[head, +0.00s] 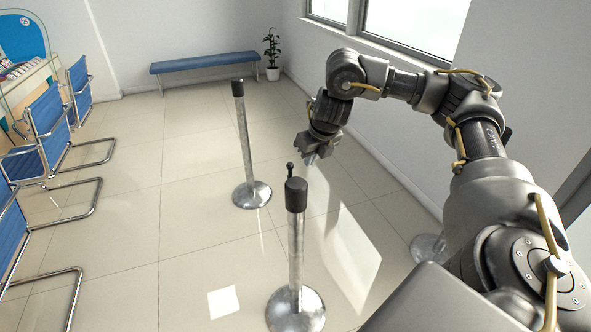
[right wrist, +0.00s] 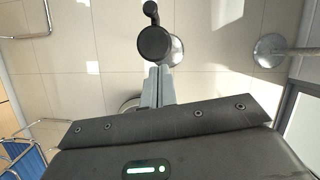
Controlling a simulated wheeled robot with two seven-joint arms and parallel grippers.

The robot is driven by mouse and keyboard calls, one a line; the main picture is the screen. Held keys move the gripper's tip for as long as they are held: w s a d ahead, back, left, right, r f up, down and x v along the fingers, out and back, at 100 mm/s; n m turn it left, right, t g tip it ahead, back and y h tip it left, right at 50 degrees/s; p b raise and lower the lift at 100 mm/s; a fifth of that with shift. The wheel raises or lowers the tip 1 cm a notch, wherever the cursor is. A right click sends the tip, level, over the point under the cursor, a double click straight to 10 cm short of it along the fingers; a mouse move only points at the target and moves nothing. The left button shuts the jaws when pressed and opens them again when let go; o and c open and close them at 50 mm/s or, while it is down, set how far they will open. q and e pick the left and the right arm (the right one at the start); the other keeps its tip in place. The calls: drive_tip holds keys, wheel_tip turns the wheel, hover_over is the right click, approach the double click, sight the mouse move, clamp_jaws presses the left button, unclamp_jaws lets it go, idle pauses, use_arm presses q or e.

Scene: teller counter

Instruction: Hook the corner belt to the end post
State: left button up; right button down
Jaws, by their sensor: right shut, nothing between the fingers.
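A grey metal post with a black cap (head: 296,194) stands upright on a round base in the near middle of the head view. A small black knobbed piece (head: 290,171) shows at the cap's far side. In the right wrist view the cap (right wrist: 154,44) lies just beyond the fingertips, with the knobbed piece (right wrist: 151,10) on its far side. My right gripper (head: 310,159) is shut and empty, fingers pointing down, near that cap; contact cannot be told. A second post (head: 244,135) stands farther back. No stretched belt can be made out. My left gripper is not in view.
A third round base (head: 428,249) shows partly behind my right arm, near the right wall. Blue chairs (head: 50,120) stand at the left, and a blue bench (head: 205,61) and potted plant (head: 272,52) at the back. The tiled floor between the posts and chairs is clear.

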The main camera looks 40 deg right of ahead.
drive_tip(key=b, duration=0.3)
hover_over(297, 180)
drive_tip(key=s, duration=0.4)
drive_tip(key=f, duration=0.7)
drive_tip(key=shift+w+a+f, duration=0.15)
drive_tip(key=shift+w+f, duration=0.05)
drive_tip(key=shift+f, duration=0.05)
drive_tip(key=w+p, duration=0.1)
drive_tip(key=w, duration=0.1)
drive_tip(key=w+f+p, duration=0.1)
drive_tip(key=shift+w+d+f+p, duration=0.1)
drive_tip(key=shift+w+d+p, duration=0.15)
drive_tip(key=shift+w+p, duration=0.1)
drive_tip(key=shift+w+d+f, duration=0.1)
drive_tip(key=shift+w+f, duration=0.05)
drive_tip(key=shift+w, duration=0.45)
